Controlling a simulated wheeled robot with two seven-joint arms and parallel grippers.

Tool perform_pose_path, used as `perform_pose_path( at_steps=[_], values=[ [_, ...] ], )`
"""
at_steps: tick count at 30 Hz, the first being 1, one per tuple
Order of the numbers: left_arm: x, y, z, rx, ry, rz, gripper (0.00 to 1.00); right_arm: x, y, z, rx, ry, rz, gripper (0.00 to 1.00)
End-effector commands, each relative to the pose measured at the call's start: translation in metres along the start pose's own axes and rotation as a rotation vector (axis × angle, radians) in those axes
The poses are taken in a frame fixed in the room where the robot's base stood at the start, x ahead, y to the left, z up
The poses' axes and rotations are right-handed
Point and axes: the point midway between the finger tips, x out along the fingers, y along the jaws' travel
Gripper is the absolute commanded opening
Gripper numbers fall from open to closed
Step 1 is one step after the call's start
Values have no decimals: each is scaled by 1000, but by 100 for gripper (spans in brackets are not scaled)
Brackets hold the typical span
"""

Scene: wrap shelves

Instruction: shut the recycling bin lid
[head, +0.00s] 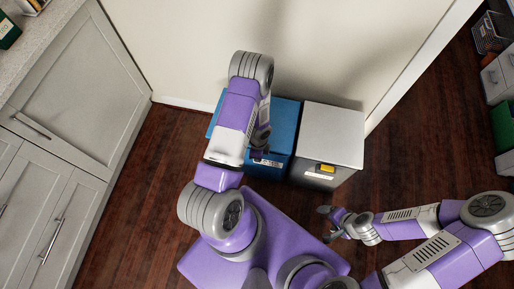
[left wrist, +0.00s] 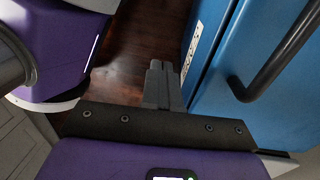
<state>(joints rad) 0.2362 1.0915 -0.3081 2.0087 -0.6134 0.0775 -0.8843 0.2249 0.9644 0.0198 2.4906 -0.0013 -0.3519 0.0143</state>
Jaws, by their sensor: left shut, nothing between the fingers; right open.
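A blue bin (head: 284,130), which I take to be the recycling bin, stands against the wall, partly hidden behind my left arm. A blue edge (head: 214,122) shows left of the arm; I cannot tell the lid's angle. My left gripper (head: 258,154) is low at the bin's front. Its shut, empty fingers (left wrist: 160,68) are beside the panel; contact is unclear. My right gripper (head: 327,222) is open and empty over the floor, in front of the grey bin.
A grey bin (head: 333,135) with a flat, closed-looking top and a yellow label stands right of the blue bin. Grey cabinets (head: 60,120) line the left. Shelves with baskets (head: 492,35) stand at the far right. Wooden floor (head: 130,200) is clear between the cabinets and my base.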

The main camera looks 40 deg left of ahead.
Motion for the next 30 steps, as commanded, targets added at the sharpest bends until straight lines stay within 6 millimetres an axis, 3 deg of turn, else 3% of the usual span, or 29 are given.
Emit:
perform_pose_path(
  at_steps=[6,15,23,30],
  values=[
    [-20,25,-7,10,-2,1,0,-18,-7,1,0,0,0,84],
    [-34,31,-12,1,66,24,0,-30,-11,1,0,0,0,84],
    [-88,-1,-5,3,237,0,0,-57,-21,2,0,0,0,84],
    [-153,-44,43,11,294,-111,0,-77,-29,3,0,0,0,84]
  ],
)
